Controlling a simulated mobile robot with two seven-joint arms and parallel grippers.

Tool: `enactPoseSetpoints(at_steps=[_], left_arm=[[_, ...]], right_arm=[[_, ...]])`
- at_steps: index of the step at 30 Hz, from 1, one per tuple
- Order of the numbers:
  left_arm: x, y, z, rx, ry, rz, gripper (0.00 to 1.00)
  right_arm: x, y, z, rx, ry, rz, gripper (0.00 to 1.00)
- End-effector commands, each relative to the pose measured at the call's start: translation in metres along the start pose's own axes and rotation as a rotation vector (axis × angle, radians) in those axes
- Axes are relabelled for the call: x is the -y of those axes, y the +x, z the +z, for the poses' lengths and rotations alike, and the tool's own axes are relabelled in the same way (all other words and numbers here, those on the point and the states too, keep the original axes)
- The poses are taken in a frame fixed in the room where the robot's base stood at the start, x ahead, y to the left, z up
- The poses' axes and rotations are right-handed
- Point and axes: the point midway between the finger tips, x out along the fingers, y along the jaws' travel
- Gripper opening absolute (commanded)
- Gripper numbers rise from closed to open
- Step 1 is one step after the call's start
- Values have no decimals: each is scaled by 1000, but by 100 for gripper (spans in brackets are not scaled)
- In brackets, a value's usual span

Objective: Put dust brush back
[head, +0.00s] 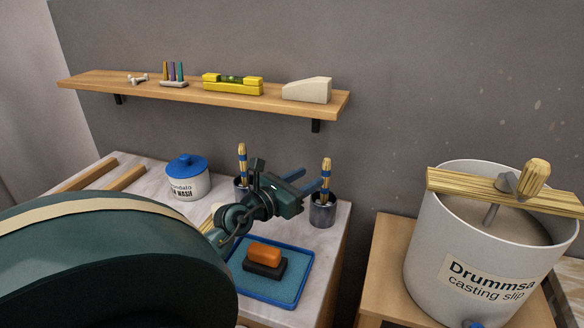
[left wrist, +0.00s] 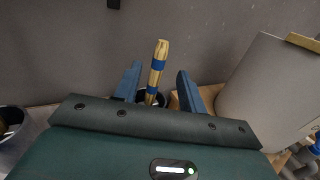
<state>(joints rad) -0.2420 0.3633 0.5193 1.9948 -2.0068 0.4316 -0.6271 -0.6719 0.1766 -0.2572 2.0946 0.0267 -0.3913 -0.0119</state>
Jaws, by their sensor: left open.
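A wooden-handled brush with blue bands (head: 326,172) stands upright in a metal cup (head: 322,212) at the right back of the marble-topped bench. A similar brush (head: 242,158) stands in another cup (head: 239,187) further left, partly hidden by my gripper. I cannot tell which is the dust brush. My left gripper (head: 303,181) is open and empty, its blue fingers pointing at the right brush. In the left wrist view this brush (left wrist: 157,72) shows between the fingers (left wrist: 158,85), apart from both; its cup is mostly hidden. My right gripper is not in view.
A blue tray (head: 303,277) holds an orange block (head: 264,255) on a dark base, below my arm. A blue-lidded jar (head: 187,178) stands at the back left. A wall shelf (head: 230,96) hangs above. A large slip bucket (head: 430,240) stands right, across a gap.

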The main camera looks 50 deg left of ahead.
Motion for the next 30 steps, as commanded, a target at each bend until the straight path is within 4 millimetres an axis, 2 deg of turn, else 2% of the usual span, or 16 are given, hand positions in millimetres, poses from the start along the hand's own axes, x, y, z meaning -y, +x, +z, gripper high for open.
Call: enactPoseSetpoints(at_steps=[3,9,30], left_arm=[[0,-23,-2,-2,2,0,41],[0,-43,-1,0,-1,0,41],[0,-46,0,1,0,0,41]], right_arm=[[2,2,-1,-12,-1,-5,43],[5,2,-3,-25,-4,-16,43],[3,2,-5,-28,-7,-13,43]])
